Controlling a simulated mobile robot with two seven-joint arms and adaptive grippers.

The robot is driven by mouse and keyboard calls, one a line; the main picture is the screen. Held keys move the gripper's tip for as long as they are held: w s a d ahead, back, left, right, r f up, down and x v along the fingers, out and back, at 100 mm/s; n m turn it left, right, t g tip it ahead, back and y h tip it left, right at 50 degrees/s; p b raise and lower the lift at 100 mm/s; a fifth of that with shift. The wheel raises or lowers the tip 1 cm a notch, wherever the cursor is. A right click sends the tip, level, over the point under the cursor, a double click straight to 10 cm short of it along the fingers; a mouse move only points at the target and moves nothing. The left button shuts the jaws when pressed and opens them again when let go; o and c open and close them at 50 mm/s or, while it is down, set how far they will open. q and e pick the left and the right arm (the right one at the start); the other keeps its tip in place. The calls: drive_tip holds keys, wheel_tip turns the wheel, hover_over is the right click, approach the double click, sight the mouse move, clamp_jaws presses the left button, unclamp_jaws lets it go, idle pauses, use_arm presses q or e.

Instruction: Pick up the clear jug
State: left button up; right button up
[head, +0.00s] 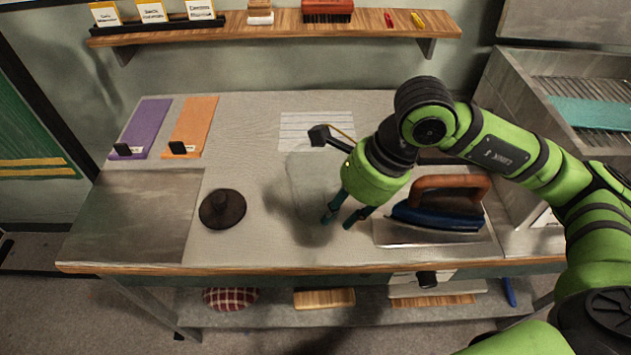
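I cannot make out a clear jug in the head view. A pale, faintly see-through patch (307,178) lies on the worktable left of my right gripper; I cannot tell what it is. My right gripper (340,219) points down over the middle of the table, near the front. Its two dark teal fingers are apart, with nothing visible between them. Its arm comes in from the right and hides part of the table behind it. My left gripper is not in view.
A blue iron (437,218) with a brown handle stands on a metal plate just right of the gripper. A dark round lidlike object (222,209) lies to the left. Purple (152,120) and orange (195,120) boards lie at the back left. A shelf (350,23) hangs on the wall.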

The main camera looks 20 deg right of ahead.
sight(317, 240)
drive_tip(key=p+x, duration=0.2)
drive_tip(key=x, duration=0.4)
drive_tip(key=shift+w+a+r+p, duration=0.15)
drive_tip(key=shift+w+a+p, duration=0.05)
drive_tip(key=shift+p, duration=0.15)
drive_tip(key=shift+x, duration=1.15)
drive_tip(key=shift+w+f, duration=0.2)
drive_tip(key=shift+f, duration=0.05)
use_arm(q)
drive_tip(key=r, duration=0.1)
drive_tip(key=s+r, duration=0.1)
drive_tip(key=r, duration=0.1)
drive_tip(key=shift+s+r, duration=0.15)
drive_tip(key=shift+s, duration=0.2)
use_arm(e)
clamp_jaws()
